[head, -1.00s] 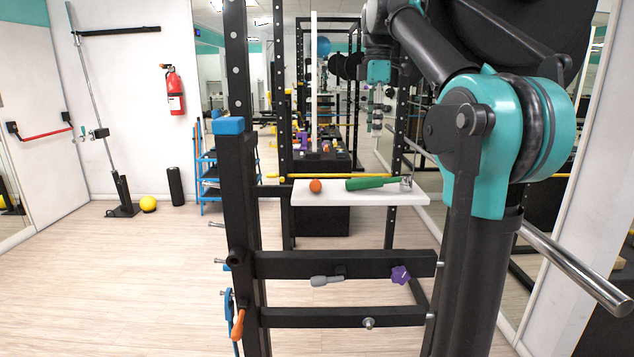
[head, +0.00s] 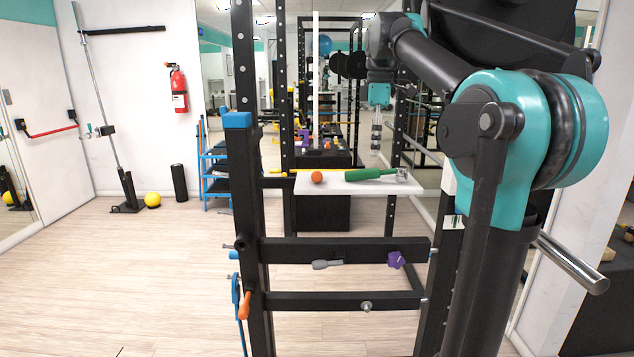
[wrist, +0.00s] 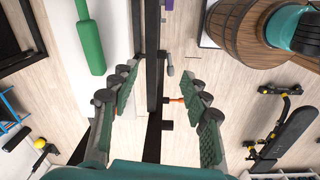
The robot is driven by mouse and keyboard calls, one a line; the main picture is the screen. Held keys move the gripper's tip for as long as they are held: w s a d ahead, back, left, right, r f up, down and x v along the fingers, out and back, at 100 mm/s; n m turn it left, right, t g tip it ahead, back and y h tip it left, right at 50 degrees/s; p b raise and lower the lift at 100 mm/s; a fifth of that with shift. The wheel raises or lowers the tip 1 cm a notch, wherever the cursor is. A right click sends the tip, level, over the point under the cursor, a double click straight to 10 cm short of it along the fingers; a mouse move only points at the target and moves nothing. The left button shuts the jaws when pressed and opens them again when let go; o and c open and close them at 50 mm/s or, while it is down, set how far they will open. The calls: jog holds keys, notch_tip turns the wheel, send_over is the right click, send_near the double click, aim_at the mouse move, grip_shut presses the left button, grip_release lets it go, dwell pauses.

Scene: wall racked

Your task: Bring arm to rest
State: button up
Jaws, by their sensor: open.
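My gripper (head: 376,135) hangs with its fingers down on the right of the head view, above and behind the white shelf (head: 345,188) in the picture. In the wrist view my gripper (wrist: 160,92) shows its two textured fingers spread wide, with nothing between them. My arm is bent, with its teal elbow at the right. An orange ball (head: 317,177) and a green-handled tool (head: 370,174) lie on the shelf. A green cylindrical part (wrist: 88,42) shows beyond the left finger in the wrist view.
A black rack post (head: 243,190) and crossbars (head: 345,251) stand close in front. A purple knob (head: 396,259), grey handle (head: 327,264) and orange handle (head: 247,304) are on the rack. A yellow ball (head: 153,199) sits far left. The left floor is largely clear.

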jog(key=s+d+f+m+t, duration=0.1)
jog(key=s+f+m, duration=0.25)
jog(key=f, duration=0.85)
jog(key=s+d+f+m+t, duration=0.1)
jog(key=s+f+m, duration=0.3)
jog(key=f, duration=0.7)
jog(key=s+d+f+m, duration=0.1)
jog(key=s+f+m, duration=0.3)
jog(key=s+f, duration=0.3)
jog(key=s+f+m+t, duration=0.1)
jog(key=s+f+m, duration=0.3)
jog(key=s+f, duration=0.4)
notch_tip(320, 180, down, 5)
jog(key=shift+d+f+t, duration=0.15)
jog(key=shift+d+t, duration=0.15)
jog(key=shift+d, duration=0.1)
jog(key=shift+s, duration=0.1)
